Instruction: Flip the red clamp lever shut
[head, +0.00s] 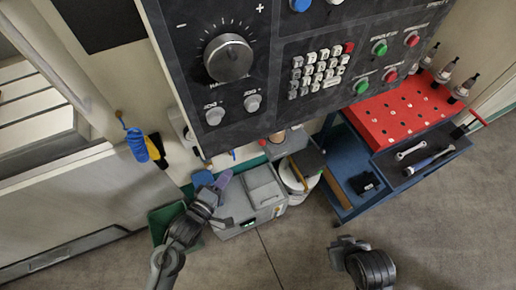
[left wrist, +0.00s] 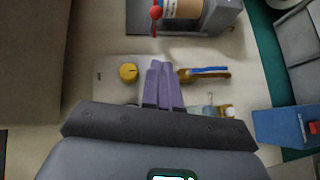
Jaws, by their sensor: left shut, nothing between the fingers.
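The red clamp lever, with a round red knob (left wrist: 156,12), shows at the top of the left wrist view. It stands beside a tan cylinder (left wrist: 183,8) on a grey fixture (left wrist: 222,18). The tan cylinder also shows in the head view (head: 283,136), just under the control panel. My left gripper (left wrist: 163,68) has its two purple fingers together and empty. In that view the fingertips are below the lever knob, with a clear gap between. In the head view my left gripper (head: 224,178) is below the panel. My right gripper (head: 336,248) is low at the right, away from the fixture; its opening is unclear.
The control panel (head: 270,85) overhangs the work area. A yellow knob (left wrist: 128,72) and a brown-handled brush (left wrist: 190,75) lie beside my left fingers. A grey box (head: 255,195) is right of the left gripper. A red-topped cart (head: 400,112) stands at right.

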